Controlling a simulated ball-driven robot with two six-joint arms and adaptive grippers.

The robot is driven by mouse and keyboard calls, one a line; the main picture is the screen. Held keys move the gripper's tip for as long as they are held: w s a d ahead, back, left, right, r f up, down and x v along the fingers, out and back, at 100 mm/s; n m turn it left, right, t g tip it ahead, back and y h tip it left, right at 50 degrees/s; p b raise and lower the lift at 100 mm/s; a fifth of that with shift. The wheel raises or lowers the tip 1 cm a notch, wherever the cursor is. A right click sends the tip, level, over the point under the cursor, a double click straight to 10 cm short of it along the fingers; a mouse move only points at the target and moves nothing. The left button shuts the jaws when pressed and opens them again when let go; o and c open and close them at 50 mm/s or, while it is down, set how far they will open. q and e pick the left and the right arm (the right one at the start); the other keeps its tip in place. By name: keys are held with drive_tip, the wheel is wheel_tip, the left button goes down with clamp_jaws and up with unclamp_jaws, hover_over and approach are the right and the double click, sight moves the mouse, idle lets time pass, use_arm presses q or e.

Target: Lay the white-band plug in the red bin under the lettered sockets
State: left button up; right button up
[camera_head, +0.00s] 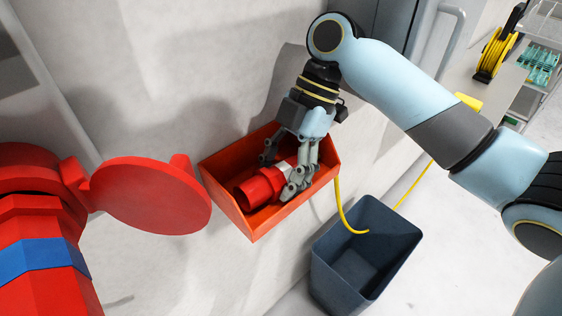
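The plug (261,187), a thick red cylinder with a white band (287,166), lies tilted inside the red bin (237,221), its dark open end toward the lower left. My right gripper (279,174) reaches down into the bin, with grey fingers on both sides of the plug near its band. Whether the fingers press on the plug or stand clear of it cannot be told. The plug's rear end is hidden by the fingers. A yellow cable (339,204) hangs over the bin's right side. My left gripper is out of view. No lettering can be seen.
A large red connector with a blue band (42,260) and a round red lid (150,196) stands close at left. A dark open bin (330,278) stands below right of the red bin. A yellow cable reel (493,53) is at the upper right.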

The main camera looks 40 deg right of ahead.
sight(281, 169)
drive_tip(key=o, duration=0.3)
drive_tip(key=shift+r, duration=0.15)
wheel_tip(281, 169, up, 10)
drive_tip(key=shift+f, duration=0.15)
idle(0.4)
